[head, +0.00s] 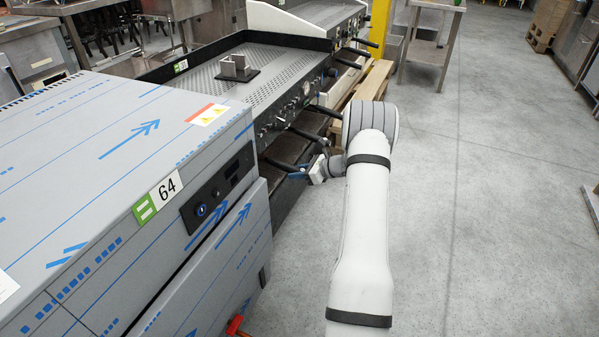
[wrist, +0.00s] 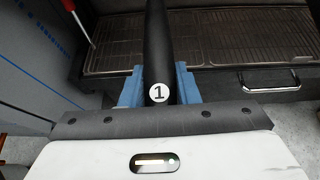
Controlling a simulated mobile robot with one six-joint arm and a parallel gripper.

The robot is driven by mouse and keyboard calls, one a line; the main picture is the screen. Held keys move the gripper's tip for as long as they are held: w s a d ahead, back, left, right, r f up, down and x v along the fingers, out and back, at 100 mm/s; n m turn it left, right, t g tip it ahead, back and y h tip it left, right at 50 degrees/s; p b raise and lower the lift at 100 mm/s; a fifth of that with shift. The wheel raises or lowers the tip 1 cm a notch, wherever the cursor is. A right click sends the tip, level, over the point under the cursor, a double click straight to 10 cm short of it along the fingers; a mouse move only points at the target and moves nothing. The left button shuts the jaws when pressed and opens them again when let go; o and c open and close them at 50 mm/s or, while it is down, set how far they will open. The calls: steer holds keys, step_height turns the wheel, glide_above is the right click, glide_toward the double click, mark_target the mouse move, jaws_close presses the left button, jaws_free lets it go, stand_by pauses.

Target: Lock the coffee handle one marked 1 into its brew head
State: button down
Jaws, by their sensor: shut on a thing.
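The black coffee handle (wrist: 158,45), with a white round "1" mark near its end, lies between the blue fingers of my gripper (wrist: 159,82) in the wrist view. My gripper is shut on it. The handle runs away from me and its far end leaves the top of the wrist view. In the head view my gripper (head: 312,171) is at the front of the coffee machine (head: 206,77), low on its near side. The brew head is hidden under the machine's front, so I cannot tell whether the handle sits in it.
Below the handle is the machine's drip tray grate (wrist: 235,38), with a metal pull (wrist: 269,81) on a drawer front. Other black handles (head: 323,111) stick out along the machine. A film-wrapped steel cabinet (head: 125,150) stands close on the left. The floor (head: 480,200) at right is clear.

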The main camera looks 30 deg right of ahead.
steer(key=c, duration=1)
jaws_free()
steer(key=shift+p+v, duration=1.25)
steer(key=shift+v, duration=2.7)
